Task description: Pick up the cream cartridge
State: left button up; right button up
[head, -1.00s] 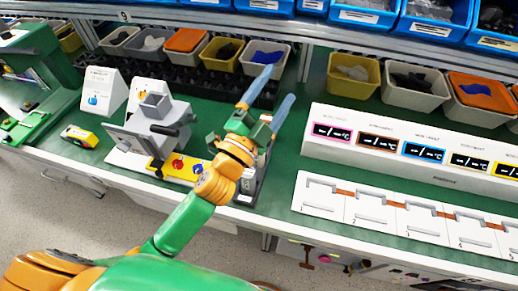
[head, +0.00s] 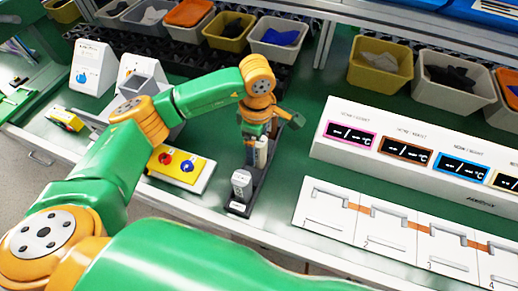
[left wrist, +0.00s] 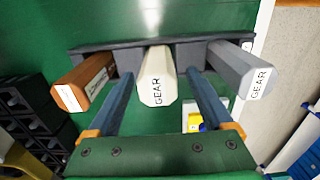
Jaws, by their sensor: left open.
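The cream cartridge (left wrist: 158,80) is eight-sided, reads "GEAR" and stands in the middle of a dark holder (left wrist: 100,47). An orange-brown cartridge (left wrist: 82,85) stands to its left and a grey one (left wrist: 243,70) to its right. My left gripper (left wrist: 158,85) is open, with one blue finger on each side of the cream cartridge; I cannot tell whether they touch it. In the head view my left gripper (head: 259,122) points down over the holder (head: 238,207); the cream cartridge (head: 262,152) shows partly below it and the grey one (head: 241,182) stands nearer. My right gripper is out of view.
A white box with displays (head: 420,155) and white numbered slots (head: 390,235) lie to the right. A yellow panel with red and blue buttons (head: 178,165) is at left. Parts bins (head: 277,38) line the back. Green bench is bare just right of the holder.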

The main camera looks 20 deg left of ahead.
pick_arm(q)
notch_tip(320, 180, down, 3)
jog(key=shift+w+f, duration=0.1)
jog(key=shift+w, duration=0.05)
jog(key=shift+d, duration=0.1)
grip_shut()
jog(key=shift+r, duration=0.2)
